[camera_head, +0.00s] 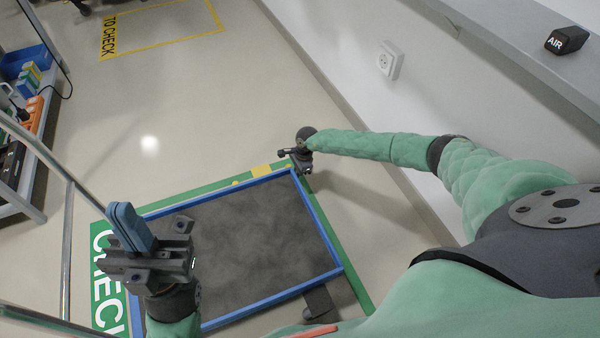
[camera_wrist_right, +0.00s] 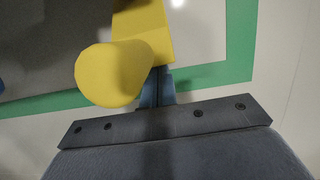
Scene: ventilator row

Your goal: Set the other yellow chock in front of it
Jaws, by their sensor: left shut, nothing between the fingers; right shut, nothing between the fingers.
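A yellow chock (camera_wrist_right: 145,30) with a round knob (camera_wrist_right: 110,73) fills the upper middle of the right wrist view. In the head view, yellow (camera_head: 262,170) shows at the far edge of the blue-rimmed dark platform (camera_head: 318,228), over the green floor border. My right gripper (camera_head: 297,158) is just right of that yellow. Its blue fingers (camera_wrist_right: 157,85) are shut and empty, close beside the chock; I cannot tell whether they touch it. My left gripper (camera_head: 130,228) is shut and empty over the platform's left side. A second chock cannot be made out clearly.
The green floor border (camera_head: 355,290) surrounds the platform, with white lettering at left. A wall with a socket (camera_head: 390,60) and a ledge (camera_head: 500,45) stands at right. A shelf cart (camera_head: 30,170) stands far left. Open floor (camera_head: 200,110) lies beyond the platform.

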